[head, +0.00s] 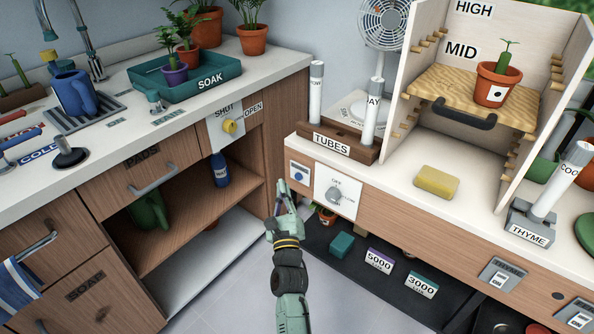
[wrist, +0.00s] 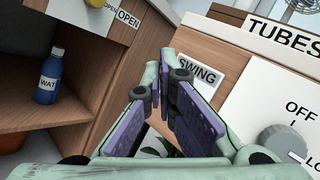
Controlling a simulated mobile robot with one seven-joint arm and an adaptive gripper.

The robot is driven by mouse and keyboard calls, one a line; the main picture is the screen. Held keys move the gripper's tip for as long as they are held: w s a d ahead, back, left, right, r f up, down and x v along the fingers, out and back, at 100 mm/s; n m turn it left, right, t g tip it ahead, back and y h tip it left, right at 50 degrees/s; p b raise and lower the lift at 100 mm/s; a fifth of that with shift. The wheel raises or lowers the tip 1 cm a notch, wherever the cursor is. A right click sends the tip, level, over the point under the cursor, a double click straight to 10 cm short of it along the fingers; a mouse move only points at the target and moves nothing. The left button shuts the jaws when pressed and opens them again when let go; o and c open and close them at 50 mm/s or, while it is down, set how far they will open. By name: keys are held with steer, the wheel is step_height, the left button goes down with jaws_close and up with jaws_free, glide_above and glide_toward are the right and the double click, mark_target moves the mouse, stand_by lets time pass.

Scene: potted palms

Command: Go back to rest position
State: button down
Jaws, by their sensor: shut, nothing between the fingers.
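My gripper (head: 283,191) is in front of the corner where the two counters meet, below counter height and left of the dial panel (head: 335,196). In the wrist view the purple-padded fingers of my gripper (wrist: 165,80) are together, with nothing held between them. They point toward the cabinet side and a SWING label (wrist: 197,76). The fingers appear apart from the cabinet fronts, though the exact gap cannot be told.
The open left cabinet holds a blue bottle (head: 220,170) and a green watering can (head: 150,213). The TUBES rack (head: 332,146), yellow sponge (head: 436,182) and wooden shelf unit (head: 408,122) stand on the right counter. A dark low shelf (head: 350,283) carries boxes labelled 5000 (head: 380,262) and 3000 (head: 421,285).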

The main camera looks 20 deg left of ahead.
steer(key=shift+s+a+p, duration=0.2)
steer(key=shift+s+p, duration=0.1)
steer(key=shift+s, duration=0.2)
steer(key=shift+s+a+p, duration=0.15)
steer(key=shift+s+p, duration=0.15)
steer(key=shift+s, duration=0.15)
steer(key=shift+r, duration=0.1)
